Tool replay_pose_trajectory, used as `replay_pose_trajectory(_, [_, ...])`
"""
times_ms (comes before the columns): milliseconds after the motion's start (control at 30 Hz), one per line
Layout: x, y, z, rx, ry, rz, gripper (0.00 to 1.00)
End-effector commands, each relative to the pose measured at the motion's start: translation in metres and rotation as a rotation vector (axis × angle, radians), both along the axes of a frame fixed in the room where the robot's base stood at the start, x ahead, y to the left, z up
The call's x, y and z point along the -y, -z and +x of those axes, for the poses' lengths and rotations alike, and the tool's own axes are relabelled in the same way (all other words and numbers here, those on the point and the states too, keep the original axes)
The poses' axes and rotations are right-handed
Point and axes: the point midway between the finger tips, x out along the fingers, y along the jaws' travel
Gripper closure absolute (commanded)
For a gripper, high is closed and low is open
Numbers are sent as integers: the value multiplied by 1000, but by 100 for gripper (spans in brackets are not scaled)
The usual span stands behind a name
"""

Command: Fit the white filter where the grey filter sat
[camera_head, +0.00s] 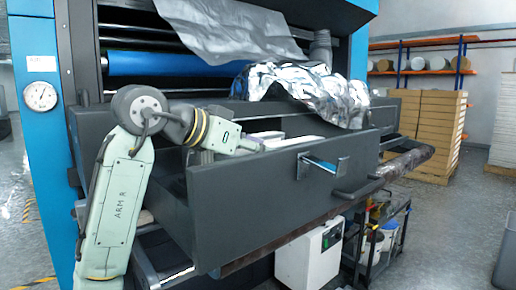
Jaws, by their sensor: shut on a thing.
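My arm reaches from the left over the side wall of the open dark grey drawer (255,195). My gripper (263,143) is low inside the drawer, and its fingertips are mostly hidden behind the drawer front. A pale strip, which looks like the white filter (298,142), shows just above the front panel's edge, right at the gripper. The gripper is shut on it. Its lower part and its seat are hidden by the front panel, so I cannot tell how it sits. I cannot make out a grey filter.
Crumpled silver foil (310,88) lies over the drawer's back right. A metal bracket (322,165) and a dark handle (358,189) stick out from the drawer front. A blue roller (165,64) is behind.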

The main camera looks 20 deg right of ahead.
Motion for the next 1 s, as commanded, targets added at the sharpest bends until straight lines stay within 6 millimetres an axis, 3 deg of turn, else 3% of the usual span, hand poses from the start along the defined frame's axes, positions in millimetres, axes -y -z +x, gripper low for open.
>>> replay_pose_trajectory(100, [0,4,0,2,0,-3,100])
replay_pose_trajectory(133, [0,5,0,0,0,0,67])
replay_pose_trajectory(400, [0,4,0,0,0,0,49])
replay_pose_trajectory(700, [0,3,0,0,-1,0,47])
replay_pose_trajectory(833, [-1,-7,0,1,-2,0,47])
replay_pose_trajectory(1000, [-26,-15,-9,2,-3,-1,47])
